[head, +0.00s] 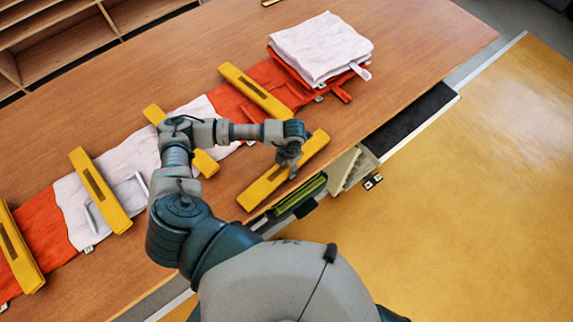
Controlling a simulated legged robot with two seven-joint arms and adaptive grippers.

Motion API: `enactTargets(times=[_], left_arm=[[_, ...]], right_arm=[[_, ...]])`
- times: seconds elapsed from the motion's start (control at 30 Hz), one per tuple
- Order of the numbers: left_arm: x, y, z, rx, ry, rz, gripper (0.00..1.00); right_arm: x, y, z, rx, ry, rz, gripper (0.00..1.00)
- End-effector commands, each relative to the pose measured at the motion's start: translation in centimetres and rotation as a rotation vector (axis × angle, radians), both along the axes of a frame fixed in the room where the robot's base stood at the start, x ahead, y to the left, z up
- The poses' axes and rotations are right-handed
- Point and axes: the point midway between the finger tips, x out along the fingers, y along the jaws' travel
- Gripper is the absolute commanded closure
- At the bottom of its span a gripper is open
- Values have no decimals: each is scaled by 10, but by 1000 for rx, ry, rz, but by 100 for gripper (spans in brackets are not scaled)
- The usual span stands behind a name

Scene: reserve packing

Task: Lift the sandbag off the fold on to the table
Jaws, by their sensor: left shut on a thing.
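A yellow sandbag (259,192) is in my left gripper (292,170), at the table's front edge. The gripper is shut on its middle, and I cannot tell whether the bag touches the table. A long strip of red and white cloth (125,158) lies along the table and ends in a folded stack (318,46) at the far right. Other yellow sandbags lie across the strip: one by the stack (254,91), one partly behind my arm (205,164), one farther left (98,188) and one at the left edge (18,252). My right gripper is out of view.
The wooden table (410,45) is bare behind the strip and right of the stack. A metal-framed clear piece (118,200) lies on the white cloth. Empty shelves (60,38) stand behind. Below the front edge are a green item (298,196) and a pale rack (350,167).

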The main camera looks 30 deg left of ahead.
Motion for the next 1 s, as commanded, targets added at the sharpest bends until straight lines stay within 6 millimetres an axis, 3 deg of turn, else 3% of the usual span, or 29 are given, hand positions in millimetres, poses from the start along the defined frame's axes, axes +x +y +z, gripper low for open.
enactTargets(times=[0.87, 0.9, 1.0], left_arm=[[1, -1, -5, -2, -1, 0, 100], [1, -1, -5, -1, -1, 0, 33], [1, -1, -5, -1, -1, 0, 11]], right_arm=[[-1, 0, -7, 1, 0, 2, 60], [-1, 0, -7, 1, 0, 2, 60], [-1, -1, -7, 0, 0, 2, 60]])
